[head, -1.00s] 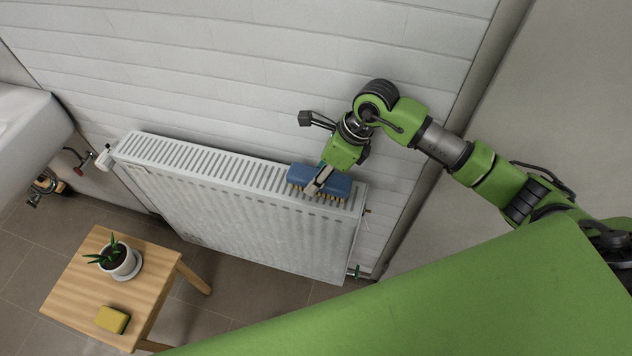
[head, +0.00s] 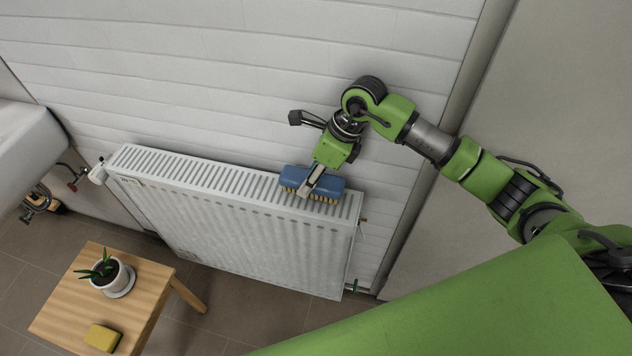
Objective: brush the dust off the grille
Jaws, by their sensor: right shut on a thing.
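The grille (head: 215,175) is the slotted top of a white radiator (head: 240,235) against the wall. A blue brush (head: 329,184) with yellowish bristles rests on or just above the grille's right end, bristles down; I cannot tell whether they touch. My right gripper (head: 309,186) is shut on the brush, reaching down from behind it. Dust on the grille cannot be made out clearly at this size. The slots left of the brush are in plain view; those under it are hidden. My left gripper is not in view.
A wooden stool (head: 75,310) stands in front at lower left, with a potted plant (head: 107,275) and a yellow sponge (head: 103,338) on it. A white basin (head: 25,150) is at the left edge. The white wall (head: 240,70) rises behind the radiator.

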